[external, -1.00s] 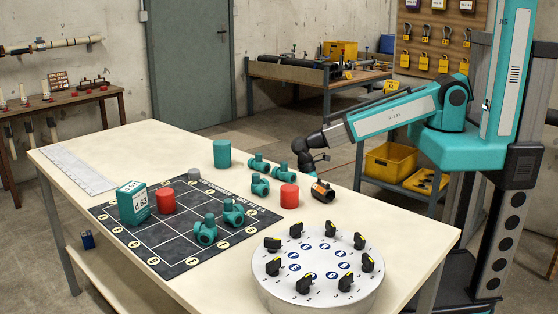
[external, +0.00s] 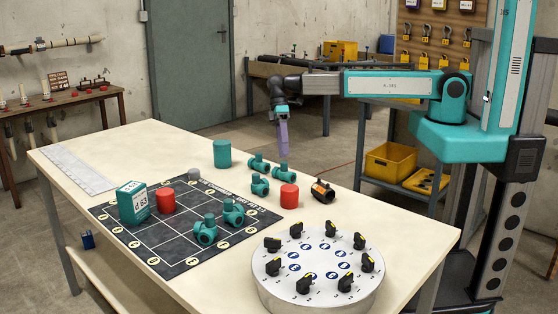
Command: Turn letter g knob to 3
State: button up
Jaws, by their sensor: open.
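A round silver dial plate (external: 318,270) stands at the near right of the table. Several black knobs with yellow marks ring its top, such as one at the back (external: 331,228) and one at the front (external: 304,284). Blue round labels sit inside the ring. The letters and numbers are too small to read, so I cannot tell which knob is g. My gripper (external: 283,148) points down above the far part of the table, well behind and above the plate. It is open and touches no knob. Its purple fingers are seen nearly edge-on.
A black grid mat (external: 168,262) holds a teal box (external: 132,203), a red cylinder (external: 166,201) and teal pipe fittings (external: 205,231). A teal cylinder (external: 222,154), more fittings, a red cylinder (external: 289,197) and a black-orange piece (external: 322,191) stand behind the plate.

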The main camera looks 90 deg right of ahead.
jog(key=w+a+r+n+y+b, duration=0.1)
jog(key=w+a+r+b, duration=0.2)
jog(key=a, duration=0.5)
jog(key=w+a+r+n+y, duration=0.2)
jog(key=w+a+r, duration=0.15)
jog(key=a, duration=0.45)
notch_tip(320, 180, up, 12)
jog(key=r+n+g+h+p, duration=0.1)
jog(key=n+g+h+p, duration=0.35)
jog(key=n, duration=1.75)
send_over(296, 224)
jog(key=w+d+b, duration=0.2)
jog(key=w+d, duration=0.2)
jog(key=t+h, duration=0.1)
jog(key=t, duration=0.1)
jog(key=shift+d+f, duration=0.1)
jog(key=shift+f, duration=0.15)
jog(key=shift+w+p+x, duration=0.1)
jog(key=shift+p+x, duration=1)
jog(key=shift+x, duration=2.35)
jog(key=shift+w+p+x, duration=0.15)
jog(key=shift+p+x, duration=0.9)
jog(key=shift+x, duration=2.4)
jog(key=shift+d+f, duration=0.1)
jog(key=shift+c, duration=0.5)
